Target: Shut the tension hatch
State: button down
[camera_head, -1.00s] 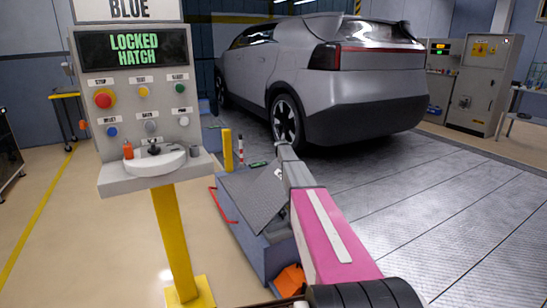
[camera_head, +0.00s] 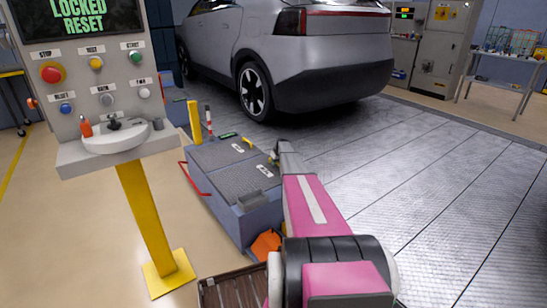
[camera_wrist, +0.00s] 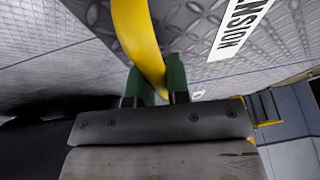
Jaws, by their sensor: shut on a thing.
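The tension hatch (camera_head: 242,181) is a grey checkered plate, lying flat or nearly flat on the blue-grey floor box (camera_head: 228,215). In the wrist view, part of a white label reading "NSION" shows on the checkered plate (camera_wrist: 190,30). My gripper (camera_wrist: 157,85) has green fingers shut on a curved yellow handle (camera_wrist: 143,35) at the plate. In the head view my gripper (camera_head: 274,158) is at the hatch's right side, small and partly hidden by my pink arm. I cannot tell whether a small gap remains under the plate's edge.
A control panel (camera_head: 118,70) with several buttons stands left on a yellow post; its screen (camera_head: 80,20) reads "LOCKED RESET". A second checkered plate (camera_head: 215,152) lies flat behind the hatch. A silver car (camera_head: 300,60) stands beyond. A red rail (camera_head: 196,180) edges the box.

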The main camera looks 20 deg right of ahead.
jog(key=shift+f, duration=0.55)
jog(key=shift+f, duration=0.15)
jog(key=c, duration=1.1)
grip_release()
jog(key=v, duration=1.1)
